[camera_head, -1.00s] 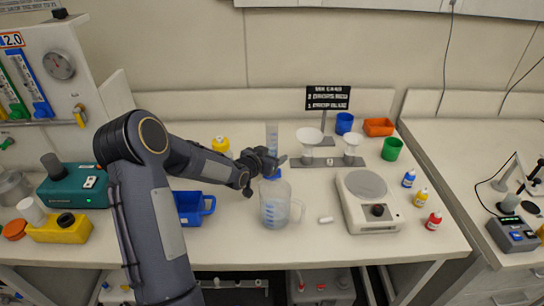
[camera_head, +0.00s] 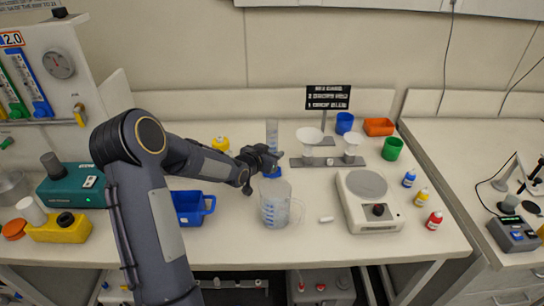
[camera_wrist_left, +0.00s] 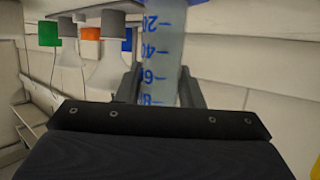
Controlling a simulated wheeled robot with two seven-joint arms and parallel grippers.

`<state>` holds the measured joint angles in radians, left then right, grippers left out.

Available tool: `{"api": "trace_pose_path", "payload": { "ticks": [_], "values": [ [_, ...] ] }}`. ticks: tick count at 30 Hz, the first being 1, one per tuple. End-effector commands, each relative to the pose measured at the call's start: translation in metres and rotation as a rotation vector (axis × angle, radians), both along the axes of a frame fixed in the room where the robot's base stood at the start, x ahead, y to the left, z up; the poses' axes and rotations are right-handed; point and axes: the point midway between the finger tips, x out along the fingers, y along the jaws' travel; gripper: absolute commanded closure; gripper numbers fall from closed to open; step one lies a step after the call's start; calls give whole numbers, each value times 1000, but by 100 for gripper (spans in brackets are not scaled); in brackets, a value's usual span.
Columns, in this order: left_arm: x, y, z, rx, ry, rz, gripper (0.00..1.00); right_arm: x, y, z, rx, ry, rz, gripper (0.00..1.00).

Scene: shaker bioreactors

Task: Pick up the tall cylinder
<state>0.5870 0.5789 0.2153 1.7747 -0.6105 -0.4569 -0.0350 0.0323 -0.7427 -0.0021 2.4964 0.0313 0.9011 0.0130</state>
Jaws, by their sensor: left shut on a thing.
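The tall cylinder (camera_head: 272,130) is clear with a blue base (camera_head: 272,173) and stands upright behind the clear beaker. It also shows in the left wrist view (camera_wrist_left: 162,45), where blue graduation marks run along it between the two fingers. My left gripper (camera_head: 271,158) is shut on the cylinder's body, above the base. The gripper hides part of the cylinder in the head view. Whether the base is clear of the bench is hard to tell. My right gripper is not in view.
The beaker (camera_head: 273,207) stands just in front of the cylinder. A blue bin (camera_head: 192,208) is to its left, and a funnel stand (camera_head: 318,161) and a white scale (camera_head: 372,217) are to its right. A yellow-capped bottle (camera_head: 221,144) is behind my forearm.

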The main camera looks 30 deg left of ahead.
Motion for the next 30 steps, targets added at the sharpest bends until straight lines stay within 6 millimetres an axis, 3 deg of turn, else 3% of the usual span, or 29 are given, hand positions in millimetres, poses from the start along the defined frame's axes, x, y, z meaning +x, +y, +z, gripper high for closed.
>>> {"api": "trace_pose_path", "payload": {
  "ticks": [4, 12, 21, 30],
  "values": [
    [1, 1, 24, 5, -9, 1, 93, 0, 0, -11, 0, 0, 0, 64],
    [-53, 15, 92, 7, -2, 6, 93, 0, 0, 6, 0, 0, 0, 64],
    [-116, 28, 117, 2, 0, 3, 93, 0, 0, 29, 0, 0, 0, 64],
    [-136, 32, 123, -1, -2, 0, 93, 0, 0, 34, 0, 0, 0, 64]
  ]
}}
